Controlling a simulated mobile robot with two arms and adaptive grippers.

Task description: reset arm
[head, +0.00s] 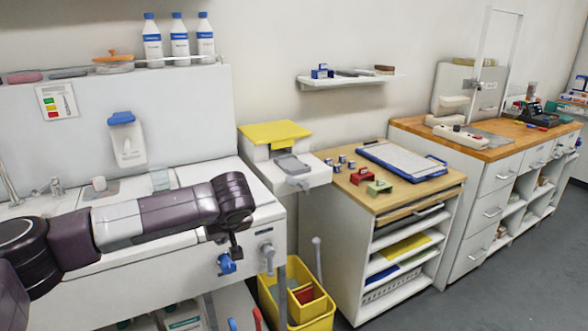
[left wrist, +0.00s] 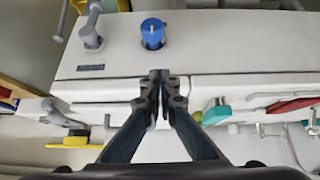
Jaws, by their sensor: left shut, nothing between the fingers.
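My left arm reaches in from the left across the white sink unit (head: 150,270) in the head view. My left gripper (head: 236,252) hangs at the end of the arm, pointing down in front of the unit, beside a blue valve knob (head: 227,264). In the left wrist view my left gripper (left wrist: 160,80) is shut with its fingertips together and nothing between them. The blue knob (left wrist: 153,33) shows beyond the fingertips, apart from them. My right gripper is in neither view.
A yellow bin (head: 300,300) stands on the floor right of the sink unit. A wooden-topped cabinet (head: 400,195) bears a clipboard (head: 400,160) and small red and green blocks. A drawer bench (head: 490,200) stands farther right. Grey floor (head: 530,270) is clear in front.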

